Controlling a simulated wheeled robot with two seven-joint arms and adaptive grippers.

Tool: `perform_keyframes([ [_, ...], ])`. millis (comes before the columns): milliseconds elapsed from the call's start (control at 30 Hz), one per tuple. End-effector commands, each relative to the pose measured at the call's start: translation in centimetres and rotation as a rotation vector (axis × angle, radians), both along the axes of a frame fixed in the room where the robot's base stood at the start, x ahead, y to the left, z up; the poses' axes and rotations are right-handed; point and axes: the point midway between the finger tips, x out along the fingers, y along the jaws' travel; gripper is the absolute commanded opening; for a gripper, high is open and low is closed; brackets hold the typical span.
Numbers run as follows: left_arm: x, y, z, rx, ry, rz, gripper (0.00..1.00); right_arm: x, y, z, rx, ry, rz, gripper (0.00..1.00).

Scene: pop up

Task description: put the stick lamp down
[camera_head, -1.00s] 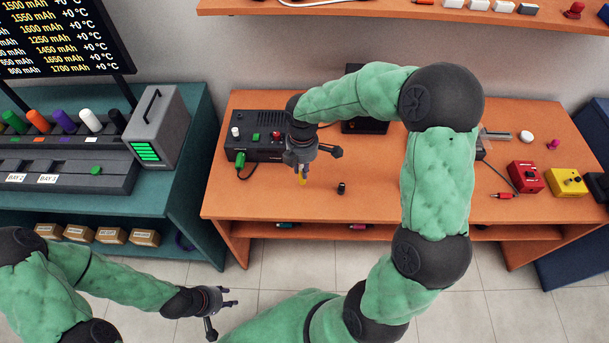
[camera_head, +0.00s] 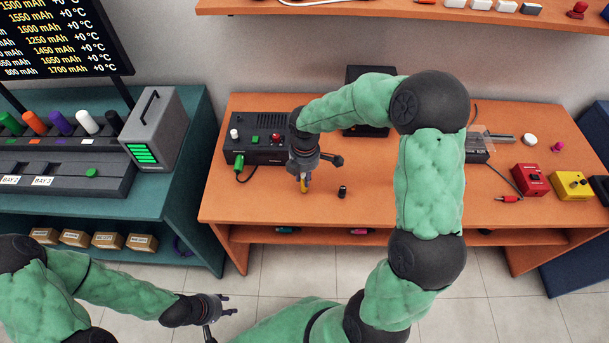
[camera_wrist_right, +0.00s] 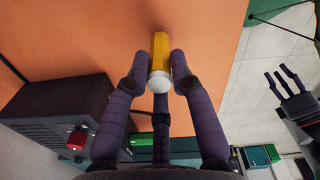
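The stick lamp, a short yellow stick with a white rounded end, shows between my fingers in the right wrist view (camera_wrist_right: 160,52). In the head view its yellow part (camera_head: 304,187) points down over the left part of the orange bench (camera_head: 270,200). My right gripper (camera_head: 304,176) is shut on it; its fingers (camera_wrist_right: 160,85) press around the white end. I cannot tell whether the lamp's lower end touches the bench. My left gripper (camera_head: 227,306) is open and empty, low in front of the teal bench.
A black box with a red button (camera_head: 265,152) stands behind the lamp, with a green plug and cable at its left. A small black cylinder (camera_head: 342,191) stands right of the lamp. Red (camera_head: 530,180) and yellow (camera_head: 572,185) boxes are far right. The bench front has bare room.

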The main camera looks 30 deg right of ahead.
Motion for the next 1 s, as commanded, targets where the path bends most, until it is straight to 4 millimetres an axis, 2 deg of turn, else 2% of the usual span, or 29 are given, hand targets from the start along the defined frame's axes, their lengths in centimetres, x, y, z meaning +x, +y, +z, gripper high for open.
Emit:
perform_keyframes([
  [467, 0.0, 0.0, 0.2, 0.0, 0.0, 0.0, 0.4, 0.0, 0.0, 0.6, 0.0, -0.001, 0.0, 0.45],
  [567, 0.0, 0.0, 0.9, 0.0, 0.0, 0.0, 0.4, 0.0, 0.0, 1.8, 0.0, -0.001, 0.0, 0.45],
  [1000, 0.0, 0.0, 4.3, 0.0, 0.0, 0.0, 0.4, -0.1, 0.1, 10.2, 0.001, -0.002, 0.001, 0.45],
])
